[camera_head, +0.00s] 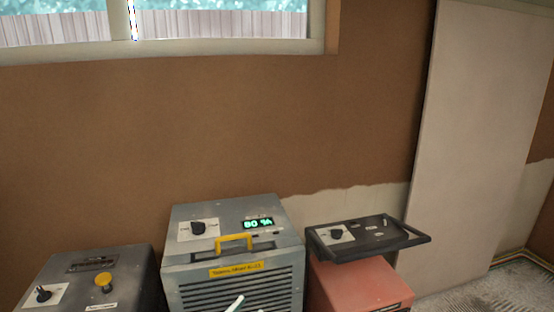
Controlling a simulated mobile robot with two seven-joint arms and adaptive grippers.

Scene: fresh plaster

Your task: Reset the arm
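Neither of my arms shows clearly in the head view, and I see no gripper that I can make out. A small pale, slanted piece (234,304) sticks up at the bottom edge, in front of the grey machine's grille. I cannot tell whether it is part of me.
A grey machine (186,260) with a yellow handle and a lit display reading 80 % stands at bottom centre. A dark grey box (130,265) with knobs is left of it, a red machine (360,285) with a black top right. Behind is a brown wall (220,125) with a window; a pale panel (475,140) leans right.

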